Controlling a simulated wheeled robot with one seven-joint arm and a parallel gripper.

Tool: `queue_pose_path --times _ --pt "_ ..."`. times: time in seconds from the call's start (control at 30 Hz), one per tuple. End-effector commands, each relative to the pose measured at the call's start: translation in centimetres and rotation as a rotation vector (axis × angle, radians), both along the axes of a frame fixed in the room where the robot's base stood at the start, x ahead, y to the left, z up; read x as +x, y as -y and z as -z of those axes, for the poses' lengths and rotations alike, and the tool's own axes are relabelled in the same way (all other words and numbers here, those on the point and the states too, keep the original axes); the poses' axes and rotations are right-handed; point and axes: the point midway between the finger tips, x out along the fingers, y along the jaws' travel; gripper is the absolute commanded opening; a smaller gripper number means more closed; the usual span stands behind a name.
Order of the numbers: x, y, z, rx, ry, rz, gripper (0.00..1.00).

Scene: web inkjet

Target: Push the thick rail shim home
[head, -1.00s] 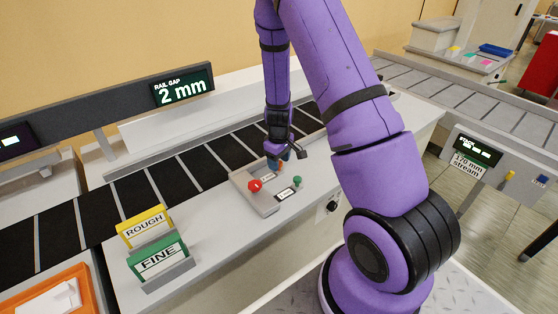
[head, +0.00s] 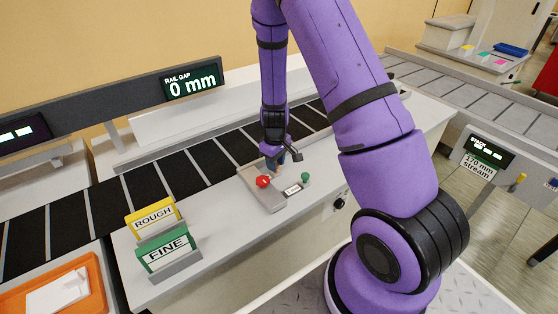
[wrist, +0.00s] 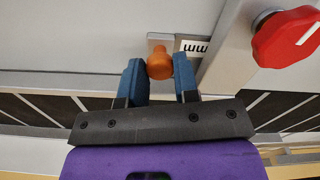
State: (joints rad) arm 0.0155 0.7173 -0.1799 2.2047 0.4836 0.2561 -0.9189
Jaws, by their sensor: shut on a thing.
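In the wrist view, the blue fingers of my gripper (wrist: 159,80) are shut on an orange-brown knob (wrist: 160,68), one finger on each side. I take this knob to be the handle of the thick rail shim; a short grey piece (wrist: 160,40) shows behind it, and a label ending in "mm" (wrist: 194,46) lies just right of it. In the head view, my gripper (head: 276,163) is low at the rail on the bench's belt side, and the shim is mostly hidden. The rail gap display (head: 190,85) reads 0 mm.
A red knob (head: 263,182) stands on the grey plate close to my gripper, also large in the wrist view (wrist: 287,37). A green knob (head: 305,177) is to its right. ROUGH (head: 154,217) and FINE (head: 165,250) cards stand front left. The dark belt (head: 120,193) runs behind.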

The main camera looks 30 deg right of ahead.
Motion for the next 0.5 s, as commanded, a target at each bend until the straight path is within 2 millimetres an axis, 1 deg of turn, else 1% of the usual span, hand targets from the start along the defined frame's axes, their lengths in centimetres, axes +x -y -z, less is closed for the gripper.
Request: queue_pose_path --times 0.07,0.1,0.17,0.2,0.5 --pt "0.02 0.03 -0.02 0.000 0.001 0.001 0.00" --pt "0.02 0.03 -0.02 0.000 0.001 0.001 0.35" --pt "0.02 0.04 -0.02 -0.001 0.001 0.001 0.49" --pt "0.01 0.04 -0.02 0.000 0.001 0.001 0.54" --pt "0.02 0.04 -0.16 -0.001 0.001 0.000 0.54"
